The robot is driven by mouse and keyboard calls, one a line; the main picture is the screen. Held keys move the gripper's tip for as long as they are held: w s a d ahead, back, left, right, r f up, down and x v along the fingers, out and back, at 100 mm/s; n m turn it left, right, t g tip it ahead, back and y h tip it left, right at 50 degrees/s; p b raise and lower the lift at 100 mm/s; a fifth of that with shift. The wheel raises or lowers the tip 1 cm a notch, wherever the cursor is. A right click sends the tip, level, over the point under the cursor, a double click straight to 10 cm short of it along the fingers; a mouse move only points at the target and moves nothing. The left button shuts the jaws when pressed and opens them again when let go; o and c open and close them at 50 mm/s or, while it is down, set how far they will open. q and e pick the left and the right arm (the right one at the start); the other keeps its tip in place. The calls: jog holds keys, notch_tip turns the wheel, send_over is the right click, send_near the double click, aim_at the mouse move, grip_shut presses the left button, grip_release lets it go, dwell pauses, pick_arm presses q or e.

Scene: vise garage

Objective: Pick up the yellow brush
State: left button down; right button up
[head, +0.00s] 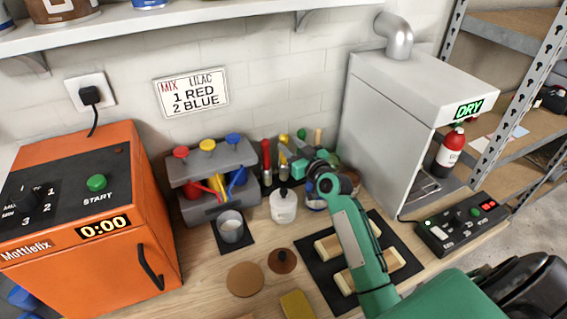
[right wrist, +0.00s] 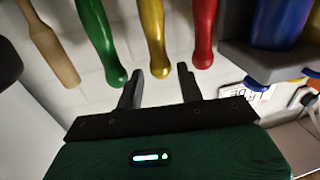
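The yellow brush (head: 283,139) stands upright with its handle end up, in a row of brushes at the back of the bench. My right gripper (head: 289,159) is in front of that row and hides part of it. In the right wrist view, the yellow brush (right wrist: 153,35) has its rounded handle end between the two open fingertips of my right gripper (right wrist: 160,72). A gap shows on each side of the handle, and I see no grip on it. My left gripper is not in view.
A red brush (right wrist: 203,35) and a green brush (right wrist: 100,40) flank the yellow one closely; a wooden-handled one (right wrist: 48,42) stands beyond the green. A white bottle (head: 284,206) and a grey cup (head: 231,228) stand in front. The grey dryer (head: 385,125) is to the right.

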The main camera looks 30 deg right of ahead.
aim_at(281, 136)
jog(key=w, duration=0.2)
jog(key=w+p, duration=0.2)
jog(key=w, duration=0.1)
jog(key=shift+w+a, duration=0.25)
jog(key=shift+w, duration=0.35)
jog(key=c, duration=0.8)
jog(key=shift+o, duration=0.2)
jog(key=shift+s, duration=0.1)
